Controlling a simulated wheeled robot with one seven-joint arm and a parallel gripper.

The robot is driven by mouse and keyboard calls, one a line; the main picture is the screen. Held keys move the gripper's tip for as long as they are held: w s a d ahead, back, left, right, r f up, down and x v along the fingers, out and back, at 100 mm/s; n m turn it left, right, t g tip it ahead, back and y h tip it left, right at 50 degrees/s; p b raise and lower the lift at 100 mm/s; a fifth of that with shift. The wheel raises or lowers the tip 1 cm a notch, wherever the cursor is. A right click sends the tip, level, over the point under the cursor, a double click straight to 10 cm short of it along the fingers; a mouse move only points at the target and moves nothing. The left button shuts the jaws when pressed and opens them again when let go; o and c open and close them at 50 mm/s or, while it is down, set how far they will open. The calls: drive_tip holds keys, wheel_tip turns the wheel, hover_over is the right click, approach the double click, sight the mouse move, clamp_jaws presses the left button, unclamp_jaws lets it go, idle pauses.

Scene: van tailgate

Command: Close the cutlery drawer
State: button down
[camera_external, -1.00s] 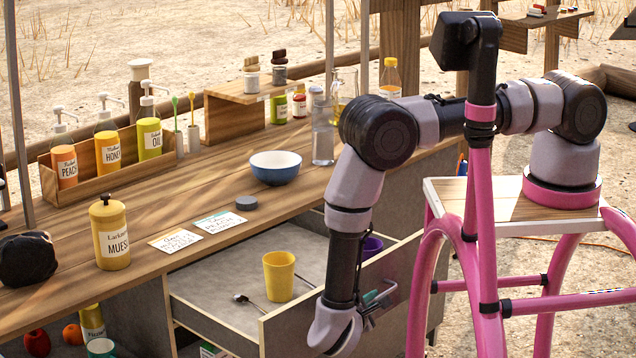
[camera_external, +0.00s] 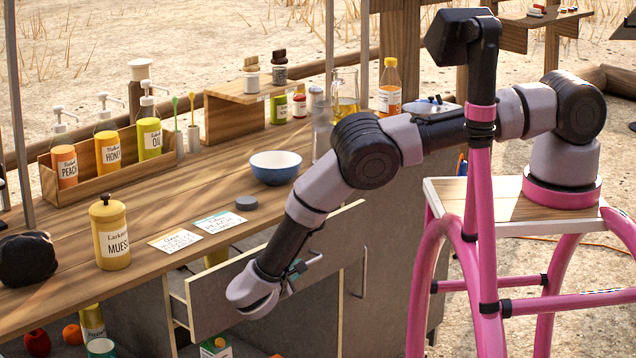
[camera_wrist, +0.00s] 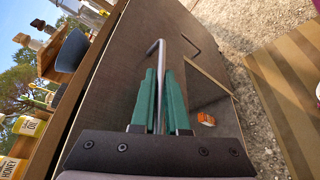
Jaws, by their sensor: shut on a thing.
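The cutlery drawer (camera_external: 220,297) is under the wooden counter, with its grey front standing a little out from the cabinet. A narrow gap shows along its top and left side. My gripper (camera_external: 296,270) is at the drawer front, shut on the metal drawer handle (camera_external: 315,261). In the wrist view, the green fingers of my gripper (camera_wrist: 160,88) lie on both sides of the handle bar (camera_wrist: 156,52), before the drawer front (camera_wrist: 112,75). The rest of the drawer's contents are hidden.
A blue bowl (camera_external: 276,167), a yellow muesli jar (camera_external: 110,232) and two cards (camera_external: 176,241) stand or lie on the counter. A cabinet door handle (camera_external: 361,275) is right of the drawer. A box (camera_external: 215,347) sits below. The pink-framed stand carries my arm.

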drive_tip(key=w+a, duration=0.5)
drive_tip(key=shift+w+a, duration=0.1)
drive_tip(key=shift+a, duration=0.05)
drive_tip(key=c, duration=0.9)
unclamp_jaws()
drive_tip(key=shift+w+a, duration=0.1)
drive_tip(key=v, duration=0.7)
drive_tip(key=shift+s, duration=0.25)
